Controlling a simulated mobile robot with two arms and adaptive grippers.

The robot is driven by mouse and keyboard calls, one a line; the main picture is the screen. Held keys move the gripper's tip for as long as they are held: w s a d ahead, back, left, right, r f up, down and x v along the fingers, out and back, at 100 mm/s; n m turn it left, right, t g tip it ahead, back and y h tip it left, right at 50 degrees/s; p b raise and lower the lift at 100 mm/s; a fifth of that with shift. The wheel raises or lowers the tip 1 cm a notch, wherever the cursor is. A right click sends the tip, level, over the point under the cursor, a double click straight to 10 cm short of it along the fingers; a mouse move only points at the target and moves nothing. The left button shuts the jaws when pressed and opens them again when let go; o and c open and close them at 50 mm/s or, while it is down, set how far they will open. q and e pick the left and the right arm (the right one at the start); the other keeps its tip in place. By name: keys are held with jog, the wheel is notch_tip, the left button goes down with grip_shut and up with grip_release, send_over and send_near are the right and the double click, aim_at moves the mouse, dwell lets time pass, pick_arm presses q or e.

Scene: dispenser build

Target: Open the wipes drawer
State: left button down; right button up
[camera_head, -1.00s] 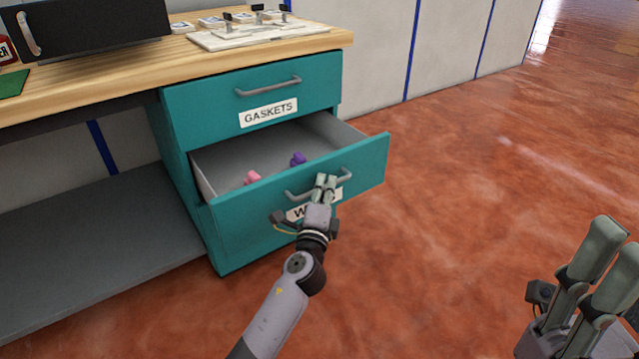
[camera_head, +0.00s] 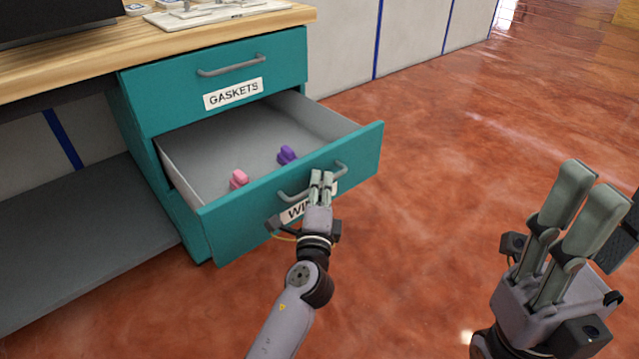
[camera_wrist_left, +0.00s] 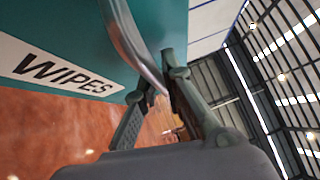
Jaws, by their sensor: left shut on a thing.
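The teal wipes drawer (camera_head: 240,222) is pulled well out of its cabinet, and its grey inside shows. Its grey bar handle (camera_head: 342,170) is on the drawer front. My left gripper (camera_head: 321,178) is shut on this handle and partly covers the label below it. In the left wrist view the handle (camera_wrist_left: 136,48) runs down between the fingers, and the label (camera_wrist_left: 62,75) reads WIPES. Inside the drawer lie a pink piece (camera_head: 238,179) and a purple piece (camera_head: 287,154). My right gripper (camera_head: 597,180) is at the lower right, fingers close together, empty.
The shut gaskets drawer (camera_head: 285,73) is directly above. A wooden worktop (camera_head: 90,62) with a dark box and a white fixture lies over it. A grey shelf (camera_head: 80,235) is at the left. The red floor right of the drawer is clear.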

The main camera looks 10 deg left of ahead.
pick_arm(q)
jog(key=c, duration=1.7)
grip_release()
jog(key=s, duration=0.4)
jog(key=s+d+f, duration=0.1)
jog(key=s, duration=0.6)
jog(key=shift+s+d+f, duration=0.15)
jog(key=shift+s+f, duration=0.2)
jog(key=shift+s, duration=0.05)
